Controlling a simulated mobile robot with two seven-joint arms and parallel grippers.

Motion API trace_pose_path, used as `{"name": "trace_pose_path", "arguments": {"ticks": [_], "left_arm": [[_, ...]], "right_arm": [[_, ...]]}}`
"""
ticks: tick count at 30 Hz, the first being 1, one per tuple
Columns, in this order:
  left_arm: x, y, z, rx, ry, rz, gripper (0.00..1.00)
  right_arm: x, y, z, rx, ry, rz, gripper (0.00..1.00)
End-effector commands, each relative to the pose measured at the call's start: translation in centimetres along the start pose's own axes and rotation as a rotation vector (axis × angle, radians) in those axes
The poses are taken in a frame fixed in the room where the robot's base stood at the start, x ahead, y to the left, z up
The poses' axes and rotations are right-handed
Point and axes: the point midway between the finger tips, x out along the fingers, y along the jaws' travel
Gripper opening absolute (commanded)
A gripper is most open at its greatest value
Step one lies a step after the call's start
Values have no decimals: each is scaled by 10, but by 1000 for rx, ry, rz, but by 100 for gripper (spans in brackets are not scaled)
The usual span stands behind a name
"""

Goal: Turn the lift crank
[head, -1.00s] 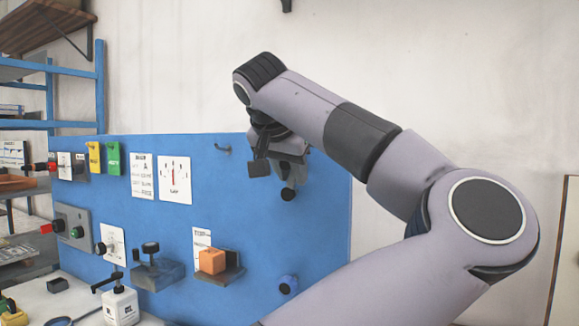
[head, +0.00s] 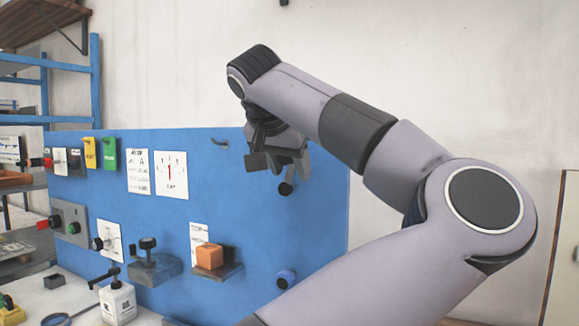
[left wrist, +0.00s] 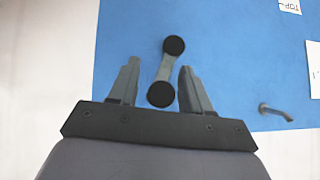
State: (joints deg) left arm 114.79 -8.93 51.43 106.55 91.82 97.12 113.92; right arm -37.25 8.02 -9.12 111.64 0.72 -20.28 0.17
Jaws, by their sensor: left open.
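A crank with a grey arm and two round black ends (left wrist: 165,62) is on the blue panel (left wrist: 230,50). In the head view only its lower dark end (head: 286,188) shows, and my gripper hides the rest. My left gripper (head: 275,163) is in front of the panel's upper right part. In the left wrist view my left gripper (left wrist: 159,80) is open, with one finger on each side of the crank. Gaps show between both fingers and the crank, so no grip is visible. My right gripper is not in view.
A hook (head: 220,142) sticks out of the panel left of my gripper. An orange block (head: 209,256) sits on a small shelf below. A white box with a crank handle (head: 118,302) stands at the lower left.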

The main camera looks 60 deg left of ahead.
Motion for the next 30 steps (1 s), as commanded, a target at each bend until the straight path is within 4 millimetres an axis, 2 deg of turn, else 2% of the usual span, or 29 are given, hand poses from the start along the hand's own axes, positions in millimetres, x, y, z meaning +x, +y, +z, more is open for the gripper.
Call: {"name": "trace_pose_path", "arguments": {"ticks": [13,18,30], "left_arm": [[-62,2,0,2,2,3,48],[-69,2,0,2,-1,3,48],[-69,2,0,2,-1,3,48]], "right_arm": [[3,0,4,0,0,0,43],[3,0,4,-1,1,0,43],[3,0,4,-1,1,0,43]]}}
